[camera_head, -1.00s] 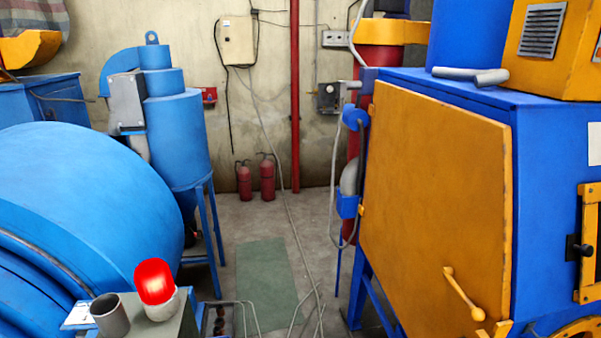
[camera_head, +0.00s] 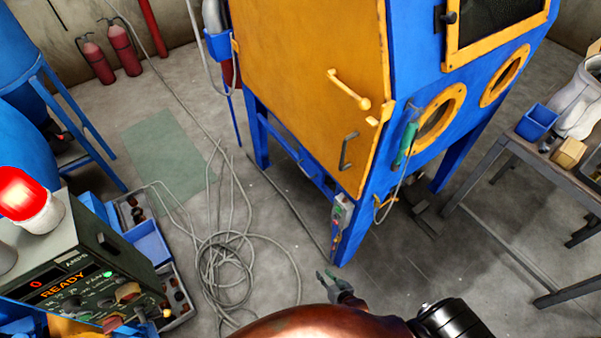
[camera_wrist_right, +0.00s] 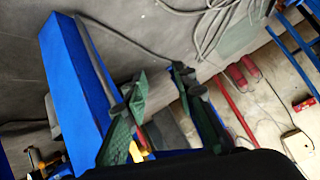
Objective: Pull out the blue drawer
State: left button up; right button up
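Which item is the blue drawer is not certain. The clearest candidate is a blue box-like tray (camera_head: 152,246) at the lower left of the head view, beside the grey control box. A second blue piece (camera_head: 93,207) shows behind it. My right gripper (camera_head: 326,278) is low in the middle of the head view, in front of the blue cabinet and well to the right of the blue tray. In the right wrist view its two green fingers (camera_wrist_right: 160,77) are apart, with nothing clearly held between them. My left gripper is not in view.
A blue cabinet (camera_head: 365,220) with an orange door (camera_head: 310,80) stands ahead. A coiled grey cable (camera_head: 225,260) lies on the floor between it and the control box (camera_head: 80,265). A workbench (camera_head: 545,170) with a blue bin (camera_head: 536,122) is at the right.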

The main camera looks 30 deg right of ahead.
jog(key=w+r+m+t+h+b, duration=0.1)
jog(key=w+r+m+t+b, duration=0.1)
jog(key=w+r, duration=0.4)
jog(key=w+r+m+t+h+b, duration=0.1)
jog(key=w+r+m+t, duration=0.15)
jog(key=w, duration=0.65)
jog(key=m+h+b, duration=0.8)
jog(key=m+h, duration=0.2)
jog(key=m, duration=0.5)
send_near(304, 171)
jog(key=w+d+f, duration=0.1)
jog(key=w, duration=0.1)
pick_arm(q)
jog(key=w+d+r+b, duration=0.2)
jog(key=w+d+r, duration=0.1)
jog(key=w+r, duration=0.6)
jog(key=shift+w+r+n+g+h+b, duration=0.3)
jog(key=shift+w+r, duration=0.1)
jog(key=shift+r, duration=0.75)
pick_arm(e)
jog(key=shift+m, duration=0.25)
jog(key=shift+r+x, duration=0.15)
jog(key=shift+x, duration=1.85)
jog(key=shift+r+x, duration=0.15)
jog(key=shift+x, duration=1.8)
jog(key=shift+s+d, duration=0.1)
grip_shut()
